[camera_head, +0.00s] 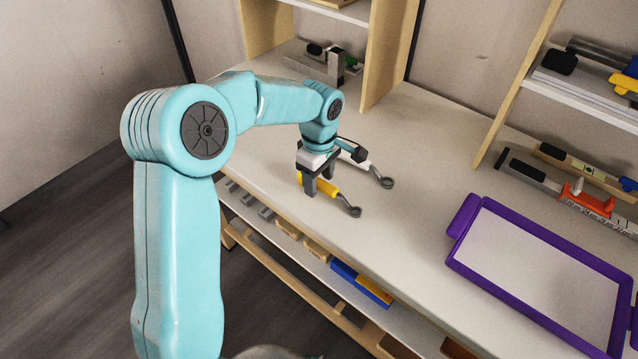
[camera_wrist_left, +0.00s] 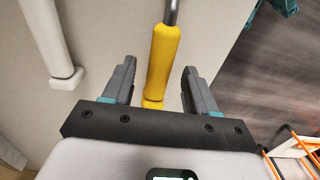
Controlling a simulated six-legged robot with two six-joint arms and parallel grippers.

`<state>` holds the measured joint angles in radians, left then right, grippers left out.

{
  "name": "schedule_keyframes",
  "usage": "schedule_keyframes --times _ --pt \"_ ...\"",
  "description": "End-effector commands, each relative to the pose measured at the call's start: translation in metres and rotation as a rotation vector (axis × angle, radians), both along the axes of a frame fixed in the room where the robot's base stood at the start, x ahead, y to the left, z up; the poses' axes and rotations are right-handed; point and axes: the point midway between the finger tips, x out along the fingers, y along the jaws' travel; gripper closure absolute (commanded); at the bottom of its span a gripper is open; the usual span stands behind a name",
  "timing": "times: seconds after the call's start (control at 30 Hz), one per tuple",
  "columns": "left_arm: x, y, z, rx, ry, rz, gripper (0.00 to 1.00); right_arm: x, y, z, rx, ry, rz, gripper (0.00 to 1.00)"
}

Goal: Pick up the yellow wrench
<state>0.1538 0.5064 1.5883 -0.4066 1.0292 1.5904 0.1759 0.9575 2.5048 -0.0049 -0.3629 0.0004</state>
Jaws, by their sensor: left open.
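The yellow wrench (camera_head: 322,187) lies on the white tabletop, its yellow handle under my left gripper and its grey ring end pointing to the lower right. My left gripper (camera_head: 318,192) is open and points down over the handle. In the left wrist view, the yellow handle (camera_wrist_left: 162,62) runs between the two open fingers (camera_wrist_left: 158,82), apart from both. The lower part of the handle is hidden behind the gripper's body in that view. My right gripper is not in view.
A white-handled wrench (camera_head: 360,163) lies just behind the yellow one. A purple-framed tray (camera_head: 468,268) lies at the right. A wooden shelf (camera_head: 385,50) stands behind. The tabletop (camera_head: 400,210) between wrench and tray is clear.

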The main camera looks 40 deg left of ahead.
Motion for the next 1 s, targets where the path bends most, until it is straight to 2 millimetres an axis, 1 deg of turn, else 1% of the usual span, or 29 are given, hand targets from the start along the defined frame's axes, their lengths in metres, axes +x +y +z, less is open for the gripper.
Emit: schedule_keyframes --times 0.1,0.13,0.17,0.2,0.27,0.3,0.57,0.73,0.87,0.97,1.0 --pt "0.000 0.000 0.000 0.000 0.000 0.000 0.43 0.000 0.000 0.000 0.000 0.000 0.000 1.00" --pt "0.000 0.000 0.000 0.000 0.000 0.000 0.46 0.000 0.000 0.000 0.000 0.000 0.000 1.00" --pt "0.000 0.000 0.000 0.000 0.000 0.000 0.56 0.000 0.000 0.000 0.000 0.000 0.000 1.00" --pt "0.000 0.000 0.000 0.000 0.000 0.000 0.69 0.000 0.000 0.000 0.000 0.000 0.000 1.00" --pt "0.000 0.000 0.000 0.000 0.000 0.000 0.88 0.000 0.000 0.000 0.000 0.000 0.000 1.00" --pt "0.000 0.000 0.000 0.000 0.000 0.000 1.00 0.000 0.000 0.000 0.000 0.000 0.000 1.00" --pt "0.000 0.000 0.001 0.000 -0.001 0.001 1.00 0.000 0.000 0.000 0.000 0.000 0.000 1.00" --pt "0.001 0.000 0.010 0.001 -0.003 0.001 1.00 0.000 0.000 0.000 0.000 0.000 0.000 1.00" --pt "0.001 0.000 0.029 0.000 -0.006 0.002 1.00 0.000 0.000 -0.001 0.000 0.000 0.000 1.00" --pt "0.001 0.000 0.054 0.001 -0.009 0.001 1.00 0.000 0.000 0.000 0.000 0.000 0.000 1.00" --pt "0.001 0.000 0.065 0.001 -0.008 0.000 1.00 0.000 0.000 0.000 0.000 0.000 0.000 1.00"
